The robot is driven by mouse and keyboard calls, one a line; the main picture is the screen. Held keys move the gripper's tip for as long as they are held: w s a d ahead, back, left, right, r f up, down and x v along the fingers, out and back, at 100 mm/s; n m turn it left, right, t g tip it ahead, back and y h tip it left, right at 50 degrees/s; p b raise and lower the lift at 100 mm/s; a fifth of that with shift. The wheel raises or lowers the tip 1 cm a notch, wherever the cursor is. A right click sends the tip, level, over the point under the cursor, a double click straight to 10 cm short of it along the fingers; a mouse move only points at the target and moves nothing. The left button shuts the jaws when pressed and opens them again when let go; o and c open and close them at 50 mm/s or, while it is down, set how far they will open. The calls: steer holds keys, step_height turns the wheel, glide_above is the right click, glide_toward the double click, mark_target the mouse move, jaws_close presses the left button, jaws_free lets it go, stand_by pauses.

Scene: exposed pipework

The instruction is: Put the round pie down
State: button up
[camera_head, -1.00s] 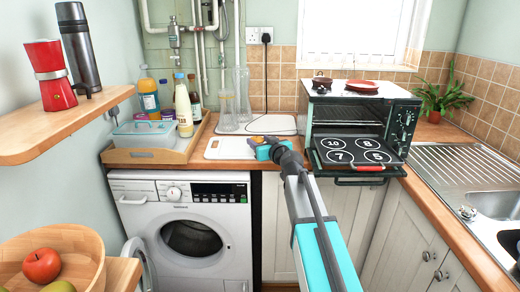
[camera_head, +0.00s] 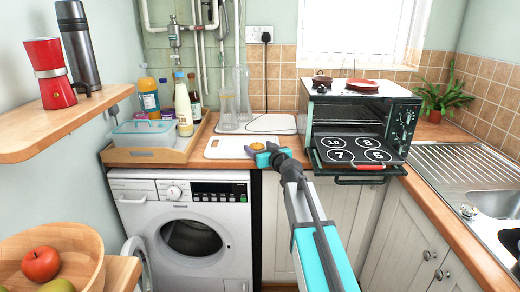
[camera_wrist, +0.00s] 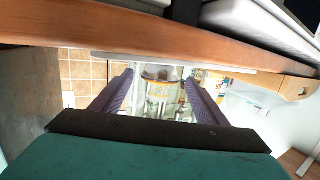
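The round pie (camera_head: 257,146) is a small golden-brown disc at the front of the white board (camera_head: 222,152) on the wooden counter. A brown shape, seemingly the pie (camera_wrist: 160,73), shows between the fingertips against the white board's edge (camera_wrist: 110,56), with small gaps to the fingers. My gripper looks open around the pie. The pie's underside is too small to make out.
A toaster oven (camera_head: 395,125) with its door down stands right of the board. A wooden tray (camera_head: 152,157) with bottles and a blue-lidded box is at left. Glasses (camera_head: 229,110) stand behind the board. The washing machine (camera_head: 190,225) is below the counter.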

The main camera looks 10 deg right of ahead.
steer(key=shift+r, duration=0.2)
stand_by(0.3)
steer(key=v, duration=1.2)
steer(key=shift+b, duration=0.45)
stand_by(0.5)
steer(key=s+a+f+g, duration=0.2)
steer(key=s+f+g, duration=0.25)
steer(key=f, duration=0.95)
steer(key=s+a+f+m+g, duration=0.1)
steer(key=s+a+f+g, duration=0.15)
steer(key=s+f, duration=0.75)
steer(key=s+a+f+g, duration=0.15)
steer(key=f+g, duration=0.25)
steer(key=f, duration=1.4)
steer(key=s+d+f+g+h, duration=0.1)
steer(key=s+f+g, duration=0.2)
steer(key=s+f, duration=0.4)
steer(key=s+d+f+m+g+h, duration=0.1)
steer(key=s+f+g, duration=0.2)
steer(key=s+f, duration=0.5)
steer(key=s+d+f+g+h, duration=0.1)
steer(key=s+f+g, duration=0.3)
steer(key=s, duration=1.5)
step_height(320, 180, down, 4)
steer(key=shift+s+d+r+m+h, duration=0.25)
steer(key=shift+s+m+h, duration=0.15)
steer(key=shift+h, duration=0.2)
